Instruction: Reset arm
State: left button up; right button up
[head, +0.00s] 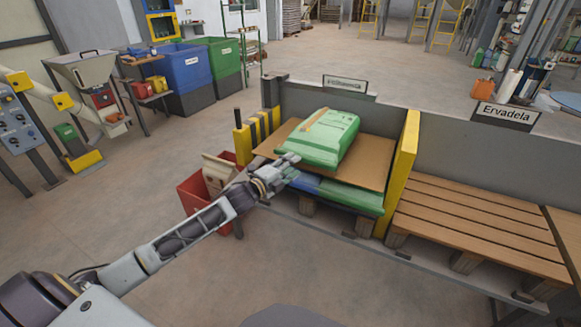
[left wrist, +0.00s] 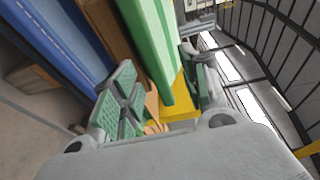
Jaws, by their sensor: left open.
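My left arm reaches in from the lower left in the head view. Its gripper (head: 283,170) is at the left front of a pallet bay, beside a green sack (head: 325,138) lying on a brown sheet (head: 372,165). In the left wrist view the gripper (left wrist: 160,95) is open, its green-padded fingers spread. The green sack (left wrist: 150,45) shows between and beyond the fingers; I cannot tell whether they touch it. Below the sheet lie a blue sack and a green sack (head: 350,195). My right gripper is not in view.
An empty wooden pallet (head: 480,222) stands to the right, past a yellow divider (head: 402,170). A red bin (head: 205,196) stands left of the bay, close to my left gripper. Blue (head: 184,72) and green (head: 222,60) bins stand at the back. Floor in front is clear.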

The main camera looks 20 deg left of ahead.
pick_arm(q)
jog(key=shift+f, duration=0.1)
